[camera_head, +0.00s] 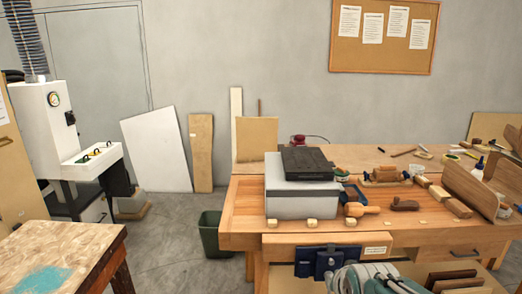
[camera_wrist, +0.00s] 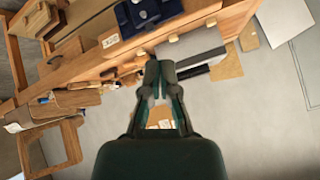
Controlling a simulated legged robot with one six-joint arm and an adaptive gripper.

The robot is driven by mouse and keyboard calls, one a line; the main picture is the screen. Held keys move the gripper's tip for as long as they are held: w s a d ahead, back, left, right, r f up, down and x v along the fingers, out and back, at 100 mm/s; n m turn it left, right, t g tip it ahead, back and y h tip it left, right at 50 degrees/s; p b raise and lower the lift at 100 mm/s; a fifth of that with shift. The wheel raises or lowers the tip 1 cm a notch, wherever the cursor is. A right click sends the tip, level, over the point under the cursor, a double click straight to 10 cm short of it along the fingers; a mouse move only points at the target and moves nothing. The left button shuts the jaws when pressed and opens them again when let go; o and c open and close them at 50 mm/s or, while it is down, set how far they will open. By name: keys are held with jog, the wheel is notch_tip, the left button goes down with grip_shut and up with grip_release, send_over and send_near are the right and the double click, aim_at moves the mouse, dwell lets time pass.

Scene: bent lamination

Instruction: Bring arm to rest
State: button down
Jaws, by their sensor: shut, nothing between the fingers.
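My gripper (camera_wrist: 160,70) is in the middle of the wrist view, with its two dark fingers drawn together at the tips and nothing between them. It points toward the workbench, which appears tilted there, and looks clear of it. In the head view, a teal and grey part of my arm shows at the bottom edge, in front of the workbench (camera_head: 242,226). The gripper's fingertips cannot be made out in that view.
A grey box (camera_head: 300,204) with a dark slab (camera_head: 307,162) on top stands on the bench. Blue pouches (camera_head: 325,262) hang at its front. Hand tools and wood blocks lie to the right. A green bin (camera_head: 212,236) stands left; a paint-marked table (camera_head: 85,243) is at lower left.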

jog(key=s+r+n+g, duration=0.2)
jog(key=s+n+g, duration=0.1)
jog(key=s, duration=1.4)
jog(key=shift+a+r+n, duration=0.15)
jog(key=shift+a+n, duration=0.2)
jog(key=shift+n, duration=0.55)
